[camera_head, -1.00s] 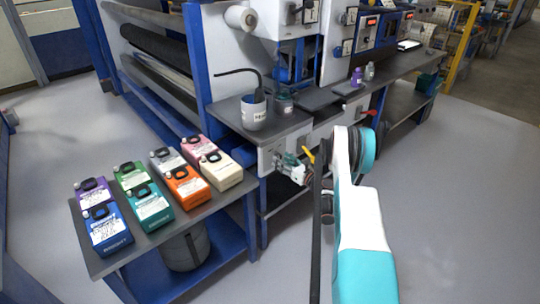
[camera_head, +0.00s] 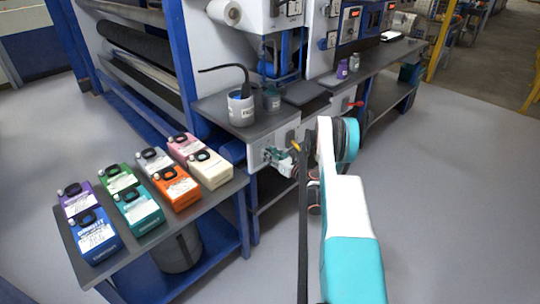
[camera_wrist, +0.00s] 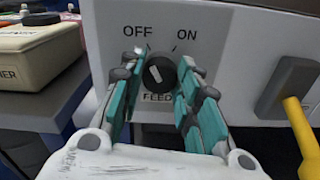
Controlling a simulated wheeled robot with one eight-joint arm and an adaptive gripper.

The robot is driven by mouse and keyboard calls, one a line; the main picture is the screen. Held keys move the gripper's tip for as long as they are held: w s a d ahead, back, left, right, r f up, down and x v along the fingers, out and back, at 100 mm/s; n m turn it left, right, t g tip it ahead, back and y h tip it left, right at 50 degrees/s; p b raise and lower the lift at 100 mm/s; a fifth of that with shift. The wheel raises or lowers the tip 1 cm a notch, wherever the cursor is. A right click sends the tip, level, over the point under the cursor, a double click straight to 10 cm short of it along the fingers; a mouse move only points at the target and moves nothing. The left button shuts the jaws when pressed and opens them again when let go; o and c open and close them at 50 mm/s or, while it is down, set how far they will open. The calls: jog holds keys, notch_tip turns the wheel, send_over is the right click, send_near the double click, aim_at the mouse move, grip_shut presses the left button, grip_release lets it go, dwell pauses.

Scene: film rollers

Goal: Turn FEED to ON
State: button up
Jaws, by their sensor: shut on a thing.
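The FEED knob (camera_wrist: 158,74) is a black round knob on a light grey panel in the wrist view. OFF is printed at its upper left, ON at its upper right and FEED below. Its white mark leans to the upper left, towards OFF. My gripper (camera_wrist: 160,86) has its teal-padded fingers on either side of the knob, shut on it. In the head view my gripper (camera_head: 275,157) is at the front panel below the machine's shelf; the knob is hidden there.
A yellow-handled lever (camera_wrist: 302,130) sits right of the knob. Several coloured containers, one of them orange (camera_head: 175,187), stand on a side table (camera_head: 152,240) at left. A cup (camera_head: 240,110) stands on the shelf above. Open floor lies at right.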

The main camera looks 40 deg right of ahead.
jog(key=shift+m, duration=0.3)
jog(key=m, duration=1.1)
dwell(0.6)
jog(key=o, duration=1.1)
